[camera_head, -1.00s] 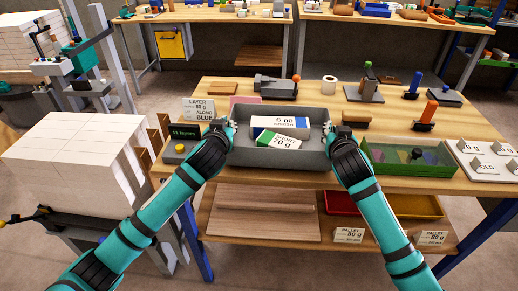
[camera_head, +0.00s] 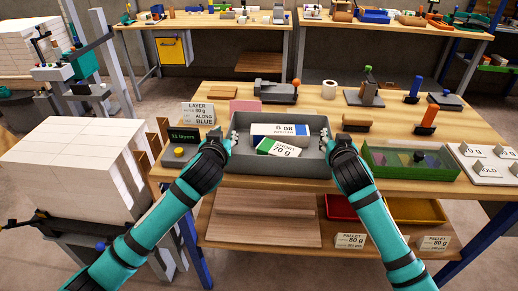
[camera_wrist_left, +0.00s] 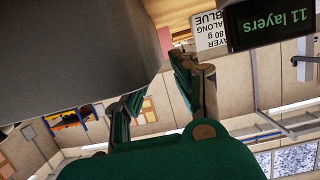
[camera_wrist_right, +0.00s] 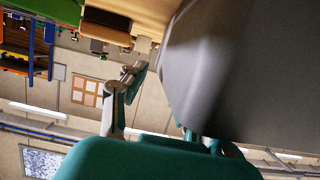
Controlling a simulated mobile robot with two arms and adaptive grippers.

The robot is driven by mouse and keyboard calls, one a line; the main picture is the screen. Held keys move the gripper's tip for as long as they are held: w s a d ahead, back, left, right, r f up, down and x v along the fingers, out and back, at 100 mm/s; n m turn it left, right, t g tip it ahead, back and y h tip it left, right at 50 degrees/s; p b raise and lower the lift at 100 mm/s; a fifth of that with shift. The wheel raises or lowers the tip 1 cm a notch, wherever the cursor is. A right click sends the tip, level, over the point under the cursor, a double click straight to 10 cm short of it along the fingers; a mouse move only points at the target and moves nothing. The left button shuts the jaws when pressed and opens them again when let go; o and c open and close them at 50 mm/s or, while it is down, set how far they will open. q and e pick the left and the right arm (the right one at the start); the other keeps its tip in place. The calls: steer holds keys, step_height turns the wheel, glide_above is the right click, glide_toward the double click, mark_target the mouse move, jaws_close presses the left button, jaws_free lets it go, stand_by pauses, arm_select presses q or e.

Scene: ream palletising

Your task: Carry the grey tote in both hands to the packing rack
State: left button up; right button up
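The grey tote (camera_head: 278,168) stands on the wooden table with two labelled reams inside, one blue-marked (camera_head: 290,130) and one green-marked (camera_head: 281,147). My left gripper (camera_head: 234,140) is at its left side wall, and my right gripper (camera_head: 328,142) is at its right side wall. In the left wrist view the fingers (camera_wrist_left: 158,98) are spread; one is partly hidden behind the tote (camera_wrist_left: 70,55), the other stands clear of it. The right wrist view shows the same, with spread fingers (camera_wrist_right: 158,108) beside the tote (camera_wrist_right: 240,70). Contact with the wall cannot be made out.
A green-framed bin (camera_head: 408,160) stands right of the tote. An "11 layers" display (camera_head: 183,136) and a label sign (camera_head: 198,112) stand to its left. A stack of white reams (camera_head: 70,160) is at the left. Several tools line the table's back.

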steer(key=shift+s, duration=0.1)
arm_select(q)
steer(key=v, duration=0.9)
arm_select(e)
steer(key=v, duration=1.2)
arm_select(q)
steer(key=shift+s, duration=0.15)
